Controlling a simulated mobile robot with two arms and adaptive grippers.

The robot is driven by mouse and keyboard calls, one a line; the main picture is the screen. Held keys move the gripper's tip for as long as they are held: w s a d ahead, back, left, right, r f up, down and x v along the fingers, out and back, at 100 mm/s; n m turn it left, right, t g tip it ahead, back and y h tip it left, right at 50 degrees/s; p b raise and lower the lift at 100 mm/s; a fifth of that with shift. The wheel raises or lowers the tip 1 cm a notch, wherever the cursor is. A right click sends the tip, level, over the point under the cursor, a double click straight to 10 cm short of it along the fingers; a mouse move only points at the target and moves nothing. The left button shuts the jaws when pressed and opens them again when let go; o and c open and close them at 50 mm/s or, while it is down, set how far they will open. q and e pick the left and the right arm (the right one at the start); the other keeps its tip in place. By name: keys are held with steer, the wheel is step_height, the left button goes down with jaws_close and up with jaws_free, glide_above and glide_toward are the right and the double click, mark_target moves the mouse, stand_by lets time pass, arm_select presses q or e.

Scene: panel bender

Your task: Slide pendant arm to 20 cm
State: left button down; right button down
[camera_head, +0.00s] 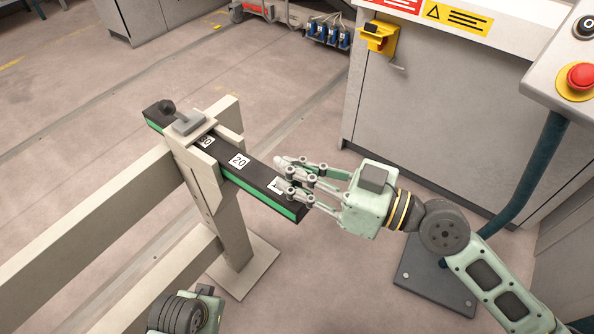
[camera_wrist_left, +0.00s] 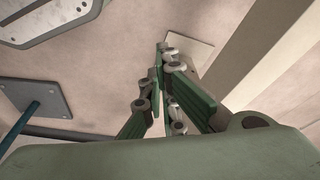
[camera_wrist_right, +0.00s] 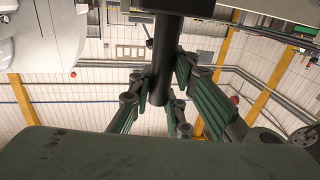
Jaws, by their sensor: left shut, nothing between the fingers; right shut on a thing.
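The pendant arm (camera_head: 262,184) is a dark bar with a green side and white number labels. It runs through a beige clamp bracket (camera_head: 190,136) on a post. The label "20" (camera_head: 239,160) is clear of the bracket; another label sits at the bracket's edge, partly covered. A third label is partly hidden by my right fingers. My right gripper (camera_head: 290,178) is shut at the arm's near end. In the right wrist view its fingers (camera_wrist_right: 160,92) close on a dark round bar. My left gripper (camera_wrist_left: 165,95) is shut and empty; only its wrist shows in the head view.
A beige rail (camera_head: 95,230) runs left from the post. A grey machine cabinet (camera_head: 420,110) stands behind. A control panel with a red button (camera_head: 581,76) is at the right on a teal pole (camera_head: 530,175). Open floor lies beyond the arm's far end.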

steer(key=shift+w+a, duration=0.25)
steer(key=shift+a, duration=0.05)
arm_select(q)
steer(key=shift+w+a+r, duration=0.1)
steer(key=shift+r, duration=0.55)
arm_select(e)
steer(key=c, duration=1.6)
jaws_free()
steer(key=shift+c, duration=0.2)
steer(key=v, duration=1.2)
